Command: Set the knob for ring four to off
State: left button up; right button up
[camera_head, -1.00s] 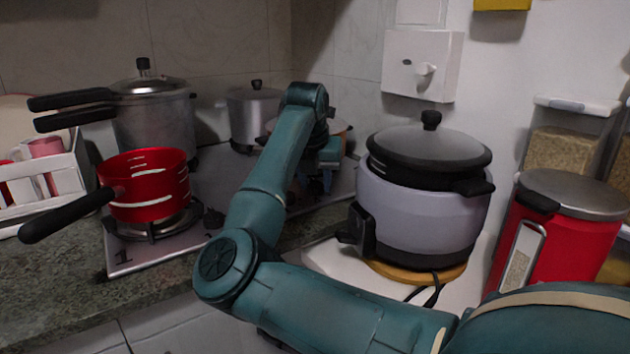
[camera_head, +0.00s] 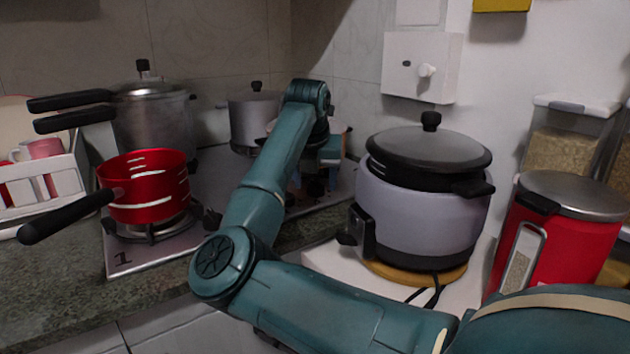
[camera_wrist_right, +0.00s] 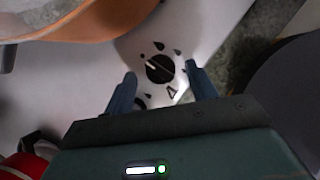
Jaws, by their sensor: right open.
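The black round knob (camera_wrist_right: 160,68) shows in the right wrist view on the pale stove panel. Its white pointer line is aimed up and left, towards a small dot; flame marks and a 4-like label (camera_wrist_right: 172,92) surround it. My right gripper (camera_wrist_right: 161,71) is open, with one finger on each side of the knob in the picture. I cannot tell whether the fingers touch it. In the head view my right gripper (camera_head: 314,186) is low over the stove's right end, and my arm hides much of that area. My left gripper is not in view.
An orange-brown pan (camera_wrist_right: 95,22) is close by at the wrist view's upper left. A red saucepan (camera_head: 148,187) sits on the front left ring, with metal pots (camera_head: 155,120) behind. A rice cooker (camera_head: 425,210) stands right of my forearm.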

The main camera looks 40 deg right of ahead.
jog(key=p+v, duration=0.1)
jog(key=v, duration=1.1)
jog(key=shift+r, duration=0.2)
jog(key=shift+s+a+f, duration=0.1)
jog(key=shift+s+a, duration=0.05)
